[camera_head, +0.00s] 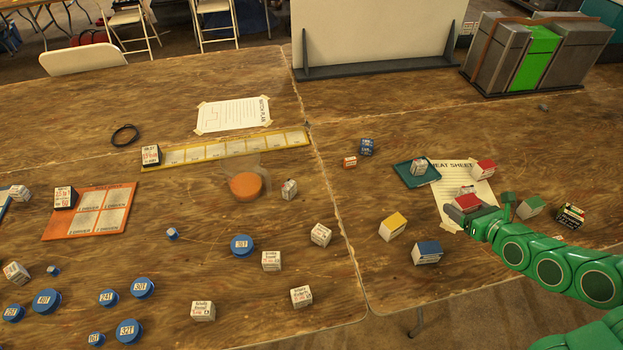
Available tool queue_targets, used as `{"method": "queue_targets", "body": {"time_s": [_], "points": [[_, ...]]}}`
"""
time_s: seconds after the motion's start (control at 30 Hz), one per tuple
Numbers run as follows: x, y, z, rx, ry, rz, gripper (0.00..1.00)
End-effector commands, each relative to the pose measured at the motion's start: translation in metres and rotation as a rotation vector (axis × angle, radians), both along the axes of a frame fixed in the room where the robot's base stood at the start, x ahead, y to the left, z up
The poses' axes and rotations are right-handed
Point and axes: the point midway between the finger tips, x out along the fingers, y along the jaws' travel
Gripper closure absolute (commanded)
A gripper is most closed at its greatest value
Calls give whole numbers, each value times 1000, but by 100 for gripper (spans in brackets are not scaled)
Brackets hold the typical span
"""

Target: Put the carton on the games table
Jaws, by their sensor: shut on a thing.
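Several small cartons stand on the wooden tabletop, and I cannot tell which one the task means. My gripper (472,214) is at the right, over the cheat sheet (452,187). It is shut on a red-topped carton (467,201), which is partly hidden by the gripper. I cannot tell whether this carton still touches the sheet. Another red-topped carton (485,168) stands just beyond, at the sheet's far edge. A green-topped carton (530,206) is to the right of my gripper. No table in view is clearly marked as the games table.
Yellow (393,227) and blue (427,253) boxes stand left of my arm. A teal tray (403,175) holds a small box. A dark box (570,215) is right. Grey cases (540,55) and a white panel (380,32) stand behind. Blue discs (47,301) crowd the front left.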

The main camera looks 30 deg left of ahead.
Motion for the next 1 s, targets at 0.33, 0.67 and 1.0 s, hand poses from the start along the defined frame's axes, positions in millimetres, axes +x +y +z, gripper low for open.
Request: {"method": "queue_targets", "body": {"time_s": [0.33, 0.67, 1.0], "points": [[-31, 104, 11, -5, 0, 282, 62], [-92, 202, 21, -4, 0, 593, 62], [-187, 283, 27, -2, 2, 944, 62]]}}
